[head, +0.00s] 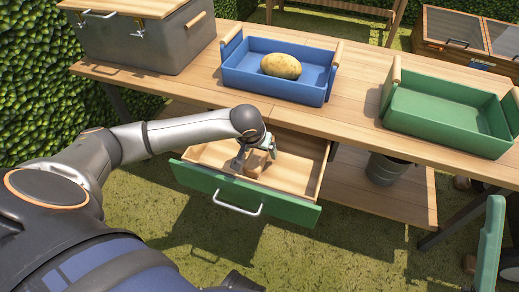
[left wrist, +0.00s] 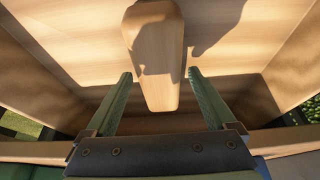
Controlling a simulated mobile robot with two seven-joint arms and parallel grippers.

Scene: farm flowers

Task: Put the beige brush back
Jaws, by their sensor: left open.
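The beige brush (head: 257,163) lies in the open drawer (head: 307,168) below the tabletop. Its pale wooden body (left wrist: 155,55) shows in the left wrist view. My left gripper (head: 255,153) is down in the drawer over the brush. In the left wrist view its fingers (left wrist: 160,74) are apart, one on each side of the brush's near part. I cannot tell whether they touch it. The gripper partly hides the brush in the head view.
The drawer has a green front (head: 194,178) with a metal handle (head: 237,209). On the table (head: 335,125) stand a blue tray (head: 240,77) holding a yellowish oval object (head: 281,66), a green tray (head: 440,117) and a grey metal box (head: 160,45). A bucket (head: 385,169) stands below.

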